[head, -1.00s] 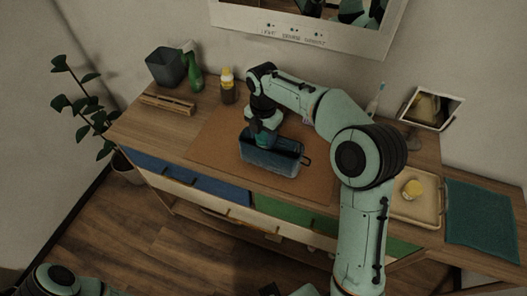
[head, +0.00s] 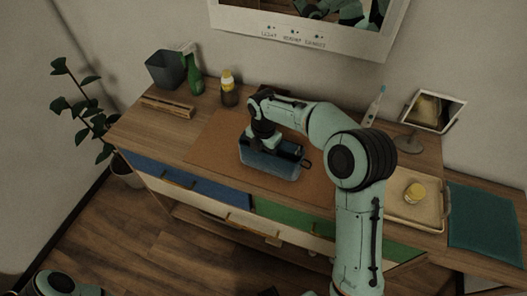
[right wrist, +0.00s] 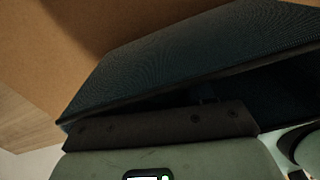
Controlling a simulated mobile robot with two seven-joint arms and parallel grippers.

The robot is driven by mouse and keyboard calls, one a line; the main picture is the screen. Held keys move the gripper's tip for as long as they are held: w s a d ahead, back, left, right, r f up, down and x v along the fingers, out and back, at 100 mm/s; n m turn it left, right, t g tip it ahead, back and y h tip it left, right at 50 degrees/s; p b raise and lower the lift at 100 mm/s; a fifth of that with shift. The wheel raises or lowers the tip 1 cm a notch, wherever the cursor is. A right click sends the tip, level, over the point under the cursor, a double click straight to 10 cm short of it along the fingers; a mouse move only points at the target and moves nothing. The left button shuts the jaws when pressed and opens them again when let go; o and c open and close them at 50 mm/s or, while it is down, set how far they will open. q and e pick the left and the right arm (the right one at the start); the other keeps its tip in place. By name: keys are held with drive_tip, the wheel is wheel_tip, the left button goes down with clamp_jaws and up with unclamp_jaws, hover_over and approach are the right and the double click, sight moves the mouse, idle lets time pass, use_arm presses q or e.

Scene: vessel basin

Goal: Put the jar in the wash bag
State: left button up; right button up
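The wash bag (head: 268,165) is a dark blue-teal open pouch on the brown mat. My right gripper (head: 266,150) reaches down into its opening. Its fingers are hidden by the bag, so I cannot tell whether they are open or hold anything. In the right wrist view, the dark mesh wall of the bag (right wrist: 190,50) fills much of the picture, close by the gripper's dark edge. A small jar with a yellow lid (head: 414,192) stands on the tray at the right, away from the gripper. I cannot tell whether another jar is in the bag. My left gripper is out of view.
The brown mat (head: 210,140) lies on the wooden counter. Behind stand a grey bin (head: 165,69), a green spray bottle (head: 193,75) and a brown yellow-topped bottle (head: 228,88). A beige tray (head: 405,214), a toothbrush (head: 375,105), a stand mirror (head: 432,110) and a teal towel (head: 485,215) are right.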

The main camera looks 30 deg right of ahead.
drive_tip(key=o, duration=0.3)
drive_tip(key=shift+o, duration=0.2)
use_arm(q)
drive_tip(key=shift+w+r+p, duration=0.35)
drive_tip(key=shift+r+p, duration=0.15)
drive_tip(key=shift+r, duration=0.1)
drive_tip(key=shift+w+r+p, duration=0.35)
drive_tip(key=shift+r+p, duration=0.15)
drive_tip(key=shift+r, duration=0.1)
use_arm(e)
wheel_tip(320, 180, up, 12)
drive_tip(key=shift+r, duration=0.2)
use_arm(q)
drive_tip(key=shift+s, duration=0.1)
use_arm(e)
drive_tip(key=shift+f, duration=0.1)
